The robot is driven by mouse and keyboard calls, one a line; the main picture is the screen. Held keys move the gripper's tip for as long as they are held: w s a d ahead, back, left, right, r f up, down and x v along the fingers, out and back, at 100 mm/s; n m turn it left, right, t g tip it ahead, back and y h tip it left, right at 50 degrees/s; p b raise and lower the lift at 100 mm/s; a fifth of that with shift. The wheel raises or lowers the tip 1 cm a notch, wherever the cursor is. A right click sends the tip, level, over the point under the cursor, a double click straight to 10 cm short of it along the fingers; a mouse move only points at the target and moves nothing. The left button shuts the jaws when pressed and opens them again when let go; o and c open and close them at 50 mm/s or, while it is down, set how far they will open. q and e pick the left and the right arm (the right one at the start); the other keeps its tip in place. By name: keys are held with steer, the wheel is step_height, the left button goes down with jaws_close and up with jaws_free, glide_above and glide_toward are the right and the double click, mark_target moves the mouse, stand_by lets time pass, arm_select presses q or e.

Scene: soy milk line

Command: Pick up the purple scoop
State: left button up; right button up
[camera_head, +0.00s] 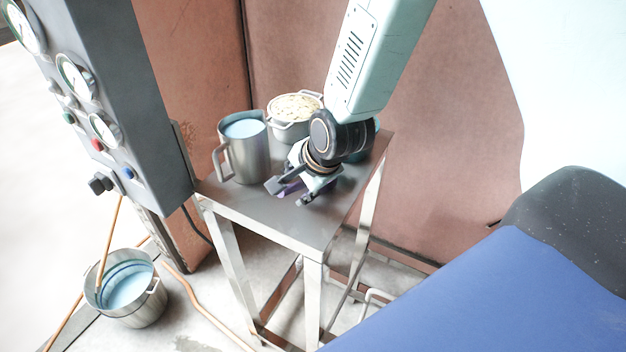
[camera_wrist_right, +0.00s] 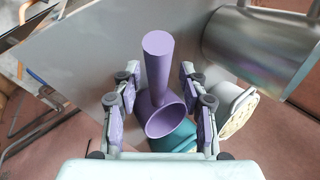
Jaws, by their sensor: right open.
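The purple scoop (camera_wrist_right: 158,60) is on the metal table, its handle toward the top of the right wrist view and its round open bowl nearer my wrist. My right gripper (camera_wrist_right: 160,106) is open, with one finger on each side of the scoop. Gaps show between the fingers and the scoop, so it is not gripped. In the head view my right gripper (camera_head: 289,193) is low over the table's front part and hides most of the scoop. My left gripper is in neither view.
A metal mug (camera_head: 250,160) with pale liquid stands left of my right gripper on the table (camera_head: 285,232). A pot (camera_head: 290,130) of beans stands behind. A teal object (camera_wrist_right: 175,140) lies close beyond the scoop bowl. A gauge panel (camera_head: 140,120) rises at left; a bucket (camera_head: 140,305) is on the floor.

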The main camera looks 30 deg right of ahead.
steer(key=shift+s+d, duration=0.2)
steer(key=shift+d, duration=0.05)
steer(key=shift+c, duration=0.6)
steer(key=shift+d, duration=0.1)
steer(key=shift+c, duration=1.6)
steer(key=shift+w+a, duration=0.25)
steer(key=shift+a, duration=0.05)
steer(key=c, duration=0.4)
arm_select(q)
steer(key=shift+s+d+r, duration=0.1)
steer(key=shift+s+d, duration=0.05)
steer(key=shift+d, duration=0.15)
arm_select(e)
steer(key=shift+s+d, duration=0.2)
steer(key=shift+d, duration=0.1)
jaws_close()
